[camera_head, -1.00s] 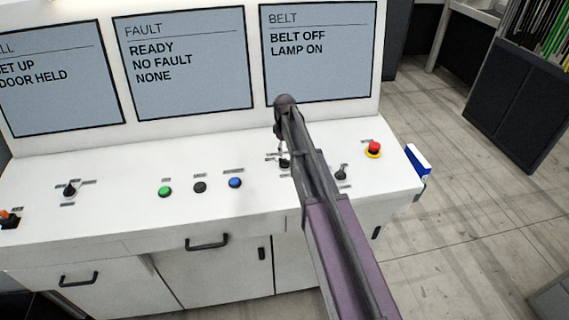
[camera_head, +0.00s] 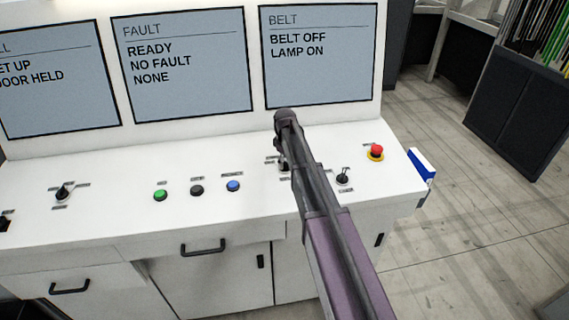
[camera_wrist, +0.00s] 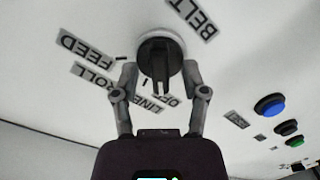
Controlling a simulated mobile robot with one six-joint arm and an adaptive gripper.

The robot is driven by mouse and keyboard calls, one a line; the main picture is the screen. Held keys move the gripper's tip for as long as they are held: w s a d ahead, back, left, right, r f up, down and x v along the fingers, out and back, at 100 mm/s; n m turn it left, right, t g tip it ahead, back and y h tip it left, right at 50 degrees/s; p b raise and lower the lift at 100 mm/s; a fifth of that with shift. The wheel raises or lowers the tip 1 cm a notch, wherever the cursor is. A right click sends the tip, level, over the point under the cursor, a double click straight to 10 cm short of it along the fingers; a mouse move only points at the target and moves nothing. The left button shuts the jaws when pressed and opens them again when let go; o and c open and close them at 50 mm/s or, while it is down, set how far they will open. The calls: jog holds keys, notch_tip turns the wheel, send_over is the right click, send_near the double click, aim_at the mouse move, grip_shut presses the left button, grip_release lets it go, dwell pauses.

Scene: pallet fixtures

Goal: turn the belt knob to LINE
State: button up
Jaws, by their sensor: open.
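The belt knob (camera_wrist: 160,55) is black on a pale round base, in the upper middle of the wrist view. Its grip bar runs roughly up and down in that picture. Labels BELT, FEED, ROLL, LINE (camera_wrist: 150,103) and OFF surround it; some are partly covered. My gripper (camera_wrist: 160,68) is open, one finger on each side of the knob's lower part; I cannot tell whether either touches it. In the head view the knob (camera_head: 284,166) is mostly hidden behind my arm. The belt screen (camera_head: 320,70) reads BELT OFF, LAMP ON.
Right of my arm stand another black knob (camera_head: 343,178) and a red emergency button (camera_head: 376,153). To the left are green (camera_head: 160,195), black (camera_head: 197,190) and blue (camera_head: 233,185) buttons. The screens rise behind the sloping white panel (camera_head: 120,215).

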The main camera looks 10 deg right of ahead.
grip_shut()
jog(key=shift+m, duration=2.9)
grip_release()
